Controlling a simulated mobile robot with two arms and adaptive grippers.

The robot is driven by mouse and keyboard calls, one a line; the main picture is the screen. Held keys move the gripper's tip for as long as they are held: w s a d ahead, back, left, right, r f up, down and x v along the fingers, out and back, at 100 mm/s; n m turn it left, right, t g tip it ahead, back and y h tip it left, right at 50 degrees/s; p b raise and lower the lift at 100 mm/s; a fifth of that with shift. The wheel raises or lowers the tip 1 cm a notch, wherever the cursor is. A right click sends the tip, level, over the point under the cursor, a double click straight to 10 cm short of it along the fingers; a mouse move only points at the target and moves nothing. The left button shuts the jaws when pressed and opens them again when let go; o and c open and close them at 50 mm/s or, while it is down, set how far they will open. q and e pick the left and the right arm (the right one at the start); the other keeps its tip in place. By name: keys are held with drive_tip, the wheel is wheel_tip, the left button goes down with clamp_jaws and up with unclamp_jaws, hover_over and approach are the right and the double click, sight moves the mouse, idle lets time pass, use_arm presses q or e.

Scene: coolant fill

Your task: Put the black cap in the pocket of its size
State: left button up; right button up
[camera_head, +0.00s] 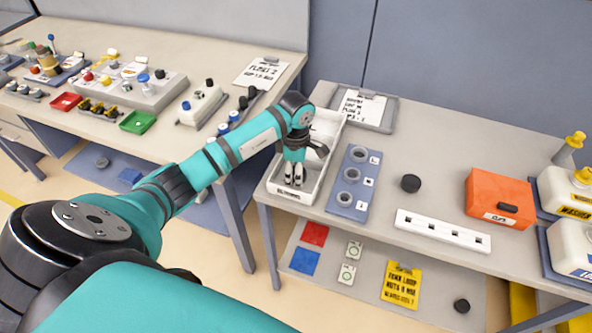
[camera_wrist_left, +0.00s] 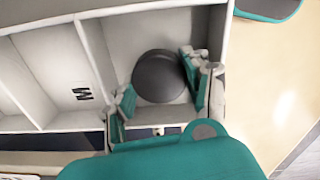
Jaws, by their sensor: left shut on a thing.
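My left gripper (camera_head: 293,178) is inside the near end of the white compartment tray (camera_head: 289,195). In the left wrist view its fingers (camera_wrist_left: 163,95) are shut on a round black cap (camera_wrist_left: 158,74), one on each side. The cap is in or just over the end compartment of the tray (camera_wrist_left: 88,45); I cannot tell whether it touches the floor. The neighbouring compartment bears a letter M. The gripper hides this cap in the head view. My right gripper is not in view.
A blue plate with three rings (camera_head: 347,199) stands right of the tray. Another black disc (camera_head: 410,183) lies on the table, near a white strip with holes (camera_head: 443,231) and an orange box (camera_head: 499,198). A clipboard (camera_head: 363,108) lies behind.

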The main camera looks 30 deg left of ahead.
use_arm(q)
drive_tip(key=shift+f, duration=0.1)
drive_tip(key=o, duration=0.6)
drive_tip(key=shift+f, duration=0.1)
drive_tip(key=shift+c, duration=0.2)
drive_tip(key=shift+o, duration=0.8)
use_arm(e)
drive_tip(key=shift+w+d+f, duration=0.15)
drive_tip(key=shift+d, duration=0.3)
use_arm(q)
drive_tip(key=shift+r, duration=0.65)
wheel_tip(320, 180, up, 11)
drive_tip(key=b, duration=0.3)
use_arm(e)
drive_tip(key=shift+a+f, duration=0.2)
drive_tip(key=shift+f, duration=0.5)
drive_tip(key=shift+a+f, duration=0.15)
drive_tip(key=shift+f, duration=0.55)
use_arm(q)
drive_tip(key=shift+d, duration=0.1)
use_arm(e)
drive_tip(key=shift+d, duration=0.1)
